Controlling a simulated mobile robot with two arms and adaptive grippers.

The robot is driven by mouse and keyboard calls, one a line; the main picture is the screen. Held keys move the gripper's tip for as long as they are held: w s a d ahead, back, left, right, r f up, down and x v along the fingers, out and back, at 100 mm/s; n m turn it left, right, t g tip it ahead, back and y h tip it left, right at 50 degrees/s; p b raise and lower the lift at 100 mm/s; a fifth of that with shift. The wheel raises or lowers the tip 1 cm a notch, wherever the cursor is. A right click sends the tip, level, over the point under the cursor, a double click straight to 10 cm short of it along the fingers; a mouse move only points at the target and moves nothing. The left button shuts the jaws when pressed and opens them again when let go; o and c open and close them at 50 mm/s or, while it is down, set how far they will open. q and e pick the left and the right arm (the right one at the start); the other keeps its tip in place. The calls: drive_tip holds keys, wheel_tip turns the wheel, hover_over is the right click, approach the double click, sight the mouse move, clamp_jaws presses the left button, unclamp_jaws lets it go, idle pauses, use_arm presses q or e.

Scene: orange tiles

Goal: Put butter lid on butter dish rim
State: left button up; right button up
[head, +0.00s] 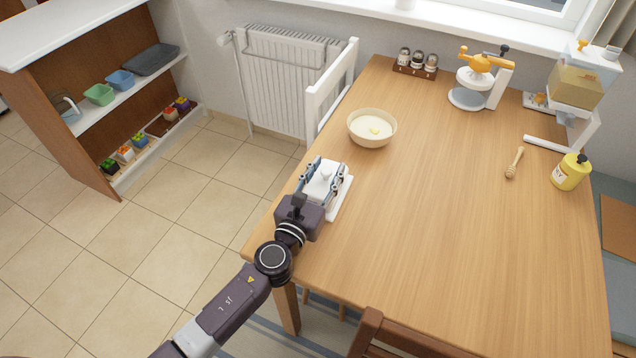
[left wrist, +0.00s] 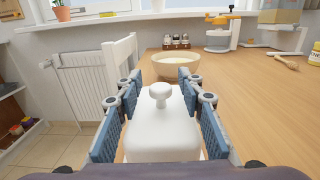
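The white butter lid (left wrist: 162,130), with a round knob on top, stands upright between the fingers of my left gripper (head: 324,178). In the left wrist view the blue pads flank the lid on both sides; narrow gaps seem to show, so I read the gripper as open around it. A white butter dish (head: 341,204) lies on the table at its near left edge, under and beside the lid. The fingers hide most of it, and I cannot tell whether the lid rests on its rim. My right gripper is out of view.
On the wooden table (head: 440,230), a cream bowl (head: 372,128) stands just beyond the lid. Spice jars (head: 417,62), an orange-and-white device (head: 482,75), a dispenser (head: 580,85), a honey dipper (head: 514,163) and a yellow bottle (head: 570,172) stand farther off. The table's middle is clear.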

use_arm(q)
drive_tip(key=b+v, duration=0.1)
drive_tip(key=v, duration=0.9)
drive_tip(key=shift+s+a+f, duration=0.1)
drive_tip(key=shift+s+a, duration=0.05)
drive_tip(key=shift+s, duration=0.2)
drive_tip(key=shift+s+a, duration=0.25)
drive_tip(key=shift+s, duration=0.35)
